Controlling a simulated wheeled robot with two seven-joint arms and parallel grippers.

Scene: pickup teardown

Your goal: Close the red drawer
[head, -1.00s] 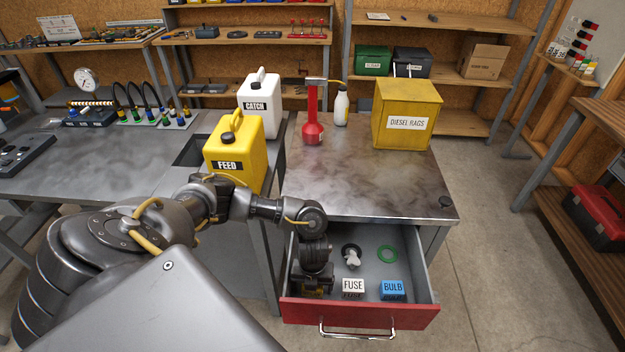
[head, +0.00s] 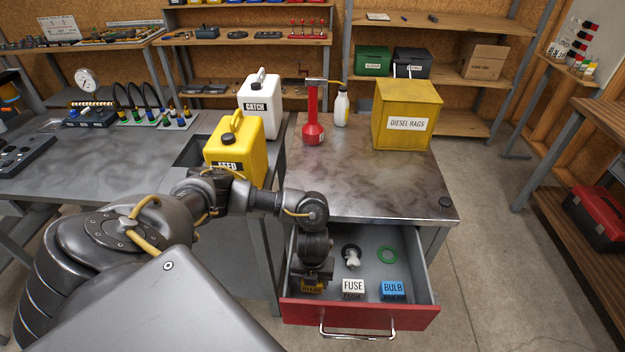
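The red drawer (head: 410,319) is pulled open at the front of the metal-topped cabinet, with its chrome handle (head: 357,334) facing me. My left arm comes in from the left and hangs down into the drawer's left part. My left gripper (head: 312,280) points down there, over a small yellow box (head: 312,288) with a partly hidden label. The fingertips are too hidden to show whether they grip it. My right gripper is not in view.
Floor right of the drawer is clear.

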